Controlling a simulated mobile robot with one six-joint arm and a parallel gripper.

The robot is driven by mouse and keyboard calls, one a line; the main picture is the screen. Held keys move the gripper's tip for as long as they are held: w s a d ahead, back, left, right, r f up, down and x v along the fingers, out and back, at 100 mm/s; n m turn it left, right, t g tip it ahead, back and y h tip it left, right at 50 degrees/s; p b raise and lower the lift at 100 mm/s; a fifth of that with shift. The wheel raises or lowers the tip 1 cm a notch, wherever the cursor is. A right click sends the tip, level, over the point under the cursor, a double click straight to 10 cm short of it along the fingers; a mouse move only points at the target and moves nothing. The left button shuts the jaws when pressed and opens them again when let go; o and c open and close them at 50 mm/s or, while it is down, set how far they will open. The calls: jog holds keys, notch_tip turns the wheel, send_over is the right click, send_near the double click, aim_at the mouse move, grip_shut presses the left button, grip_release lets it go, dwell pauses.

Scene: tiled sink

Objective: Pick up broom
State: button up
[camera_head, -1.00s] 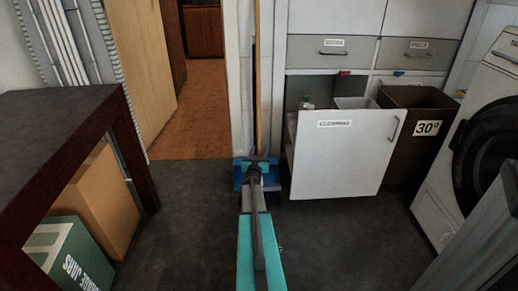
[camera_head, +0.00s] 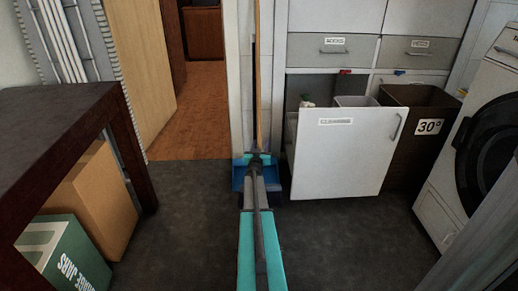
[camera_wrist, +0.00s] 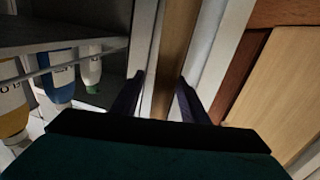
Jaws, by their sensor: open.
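The broom's wooden handle (camera_head: 258,80) stands upright against the narrow wall in the head view. A blue piece (camera_head: 238,178) shows at the floor at its foot, partly hidden behind my arm; I cannot tell whether it is the broom's head or a dustpan. My gripper (camera_head: 258,158) is low in front of the handle. In the wrist view my gripper (camera_wrist: 161,75) is open, with its two dark fingers on either side of the handle (camera_wrist: 174,45). Whether the handle is fully between the fingers or just beyond them I cannot tell.
A white pulled-out cabinet front (camera_head: 345,155) and a brown bin (camera_head: 412,150) stand to the right, beside a washing machine (camera_head: 470,175). A dark table (camera_head: 70,120) with boxes below is left. The doorway floor is clear.

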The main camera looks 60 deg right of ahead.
aim_at(260, 134)
dwell(0.5)
grip_shut()
jog(key=shift+r, duration=0.1)
jog(key=shift+r, duration=0.2)
notch_tip(260, 134, up, 7)
jog(key=p, duration=0.5)
jog(key=shift+s+a, duration=0.15)
jog(key=s+d+p+v, duration=0.1)
jog(key=s+p+v, duration=0.2)
jog(key=v, duration=1.6)
jog(key=shift+s+p, duration=0.15)
jog(key=shift+p, duration=0.4)
jog(key=shift+s+d+f, duration=0.1)
jog(key=shift+d+f, duration=0.05)
